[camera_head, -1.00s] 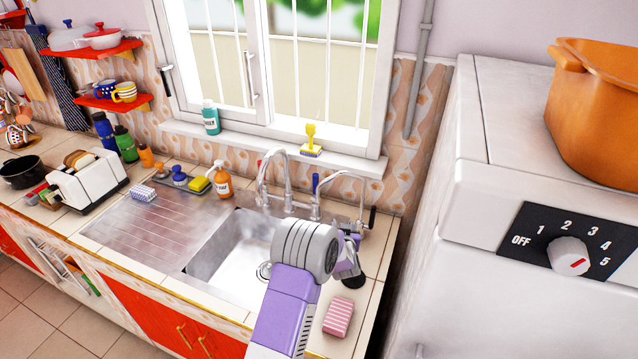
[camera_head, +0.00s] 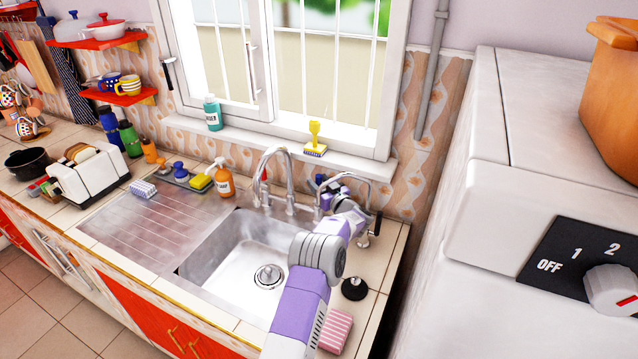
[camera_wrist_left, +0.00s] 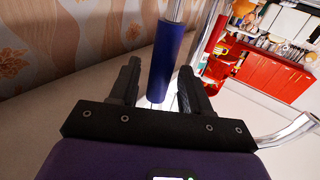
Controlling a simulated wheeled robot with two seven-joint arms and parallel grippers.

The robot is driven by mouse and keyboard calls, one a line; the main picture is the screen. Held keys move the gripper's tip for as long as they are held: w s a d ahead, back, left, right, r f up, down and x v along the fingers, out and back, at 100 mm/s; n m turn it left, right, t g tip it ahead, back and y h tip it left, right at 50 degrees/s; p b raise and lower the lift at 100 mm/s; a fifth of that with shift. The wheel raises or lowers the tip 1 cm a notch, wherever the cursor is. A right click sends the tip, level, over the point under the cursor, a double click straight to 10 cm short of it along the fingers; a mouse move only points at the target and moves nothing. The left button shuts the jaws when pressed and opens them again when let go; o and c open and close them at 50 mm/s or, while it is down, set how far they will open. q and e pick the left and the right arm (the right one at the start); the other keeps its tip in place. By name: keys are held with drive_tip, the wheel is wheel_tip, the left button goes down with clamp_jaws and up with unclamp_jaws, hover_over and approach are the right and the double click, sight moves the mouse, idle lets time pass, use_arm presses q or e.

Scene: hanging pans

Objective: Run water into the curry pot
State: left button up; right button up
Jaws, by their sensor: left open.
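My left gripper (camera_head: 331,184) is at the taps behind the sink (camera_head: 240,255). In the left wrist view its two black fingers (camera_wrist_left: 158,78) are open, one on each side of a blue tap handle (camera_wrist_left: 170,60). I cannot tell whether they touch it. A red tap handle (camera_wrist_left: 210,45) stands to its right in that view. A curved chrome spout (camera_head: 285,165) reaches over the sink basin, which looks empty, with no water showing. An orange pot (camera_head: 612,95) stands at the right, cut by the frame edge. I cannot tell if it is the curry pot. My right gripper is out of view.
A white appliance with a dial (camera_head: 611,288) fills the right side. A pink sponge (camera_head: 336,331) and a black stopper (camera_head: 354,288) lie right of the sink. A spray bottle (camera_head: 224,183) stands left of the taps. A black pan (camera_head: 27,160) and toaster (camera_head: 90,180) are further left.

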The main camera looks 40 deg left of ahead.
use_arm(q)
drive_tip(key=shift+w+a, duration=0.1)
drive_tip(key=shift+a, duration=0.3)
clamp_jaws()
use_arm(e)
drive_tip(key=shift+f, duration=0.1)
